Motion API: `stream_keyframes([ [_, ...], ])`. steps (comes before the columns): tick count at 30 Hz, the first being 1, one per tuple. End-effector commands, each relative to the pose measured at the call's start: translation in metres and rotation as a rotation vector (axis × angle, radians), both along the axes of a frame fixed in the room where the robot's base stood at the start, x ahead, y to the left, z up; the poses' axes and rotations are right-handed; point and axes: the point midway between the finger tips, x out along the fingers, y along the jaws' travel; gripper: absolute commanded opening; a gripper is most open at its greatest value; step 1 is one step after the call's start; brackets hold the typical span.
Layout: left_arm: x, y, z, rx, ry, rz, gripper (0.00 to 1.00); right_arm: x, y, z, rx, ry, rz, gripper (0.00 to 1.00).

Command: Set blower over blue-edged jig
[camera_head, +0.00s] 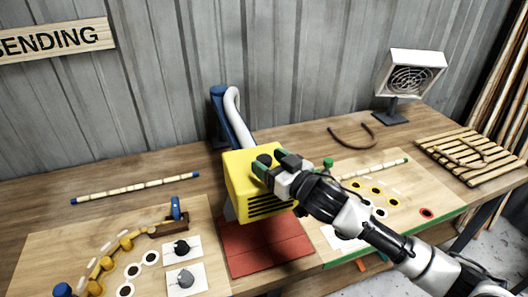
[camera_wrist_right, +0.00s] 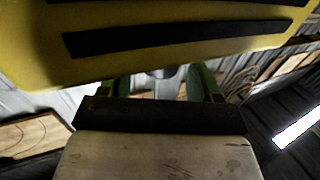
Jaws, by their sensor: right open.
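The blower is a yellow box (camera_head: 250,190) with dark vent slots, joined to a pale hose (camera_head: 233,105) and a blue post (camera_head: 220,115). It is above a red mat (camera_head: 266,246), between two boards. Its slotted yellow side (camera_wrist_right: 170,35) fills the top of the right wrist view. My right gripper (camera_head: 266,164) is open at the blower's upper side, its green-padded fingers near a dark knob; contact is unclear. The left board (camera_head: 45,245) carries blue-ended fittings and a curved row of yellow pegs; I take it as the blue-edged jig, its front edge out of frame. My left gripper is not in view.
A green-edged board (camera_head: 440,222) lies at the right, with a pale rod. A pale blue-ended rod (camera_head: 135,188) and a curved brown piece (camera_head: 352,142) lie on the bench.

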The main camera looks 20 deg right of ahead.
Motion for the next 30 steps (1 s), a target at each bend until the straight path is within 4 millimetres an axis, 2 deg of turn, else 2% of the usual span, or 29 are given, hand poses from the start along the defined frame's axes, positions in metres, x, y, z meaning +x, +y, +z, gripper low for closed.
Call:
stream_keyframes([
  [6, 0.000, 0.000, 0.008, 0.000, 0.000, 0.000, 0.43, 0.019, 0.008, 0.001, 0.000, 0.000, -0.002, 0.64],
  [16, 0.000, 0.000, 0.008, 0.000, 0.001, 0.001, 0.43, 0.021, 0.010, -0.001, 0.000, 0.001, -0.001, 0.64],
  [28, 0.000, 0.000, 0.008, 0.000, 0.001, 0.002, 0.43, 0.021, 0.009, -0.001, 0.000, 0.001, -0.001, 0.04],
  [29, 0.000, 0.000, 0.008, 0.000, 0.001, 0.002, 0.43, 0.021, 0.009, -0.001, 0.000, 0.001, -0.001, 0.00],
  [30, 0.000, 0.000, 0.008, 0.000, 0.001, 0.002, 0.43, 0.021, 0.009, -0.001, 0.000, 0.001, -0.001, 0.00],
])
